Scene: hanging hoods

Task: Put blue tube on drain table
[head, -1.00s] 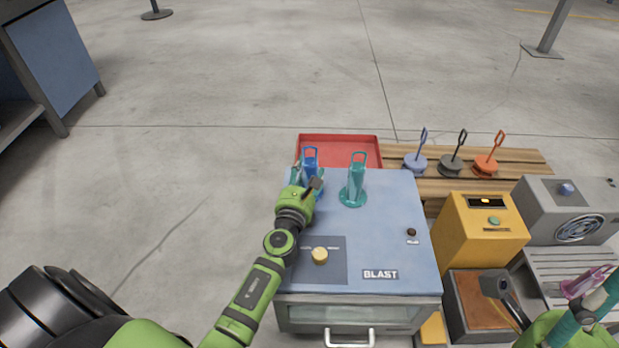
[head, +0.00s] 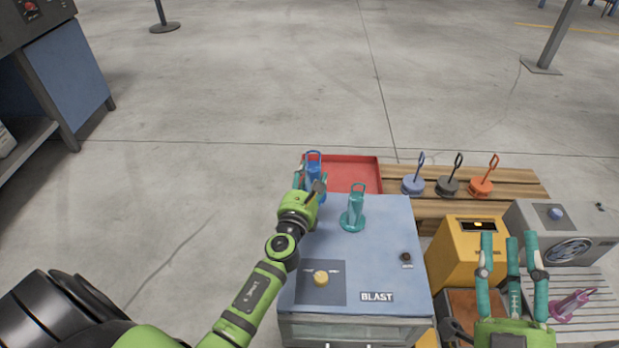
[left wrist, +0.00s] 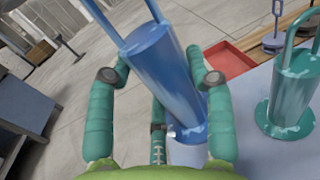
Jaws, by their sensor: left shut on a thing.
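The blue tube (head: 314,165), with a loop handle on top, is held in my left gripper (head: 312,185) above the far left part of the blue BLAST cabinet. In the left wrist view the blue tube (left wrist: 163,75) stands between the teal fingers, its lower end near the cabinet edge. A teal tube (head: 353,210) stands on the cabinet to the right of it. The slatted grey drain table (head: 592,318) is at the lower right, with a pink tube (head: 572,304) lying on it. My right gripper (head: 513,250) is open and empty, fingers up, left of the drain table.
The BLAST cabinet (head: 395,265) has a knob on top. Behind it are a red tray (head: 352,174) and a wooden pallet (head: 520,178) with blue, black and orange handled pieces. A yellow box (head: 462,255) and a grey fan unit (head: 570,235) stand at the right.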

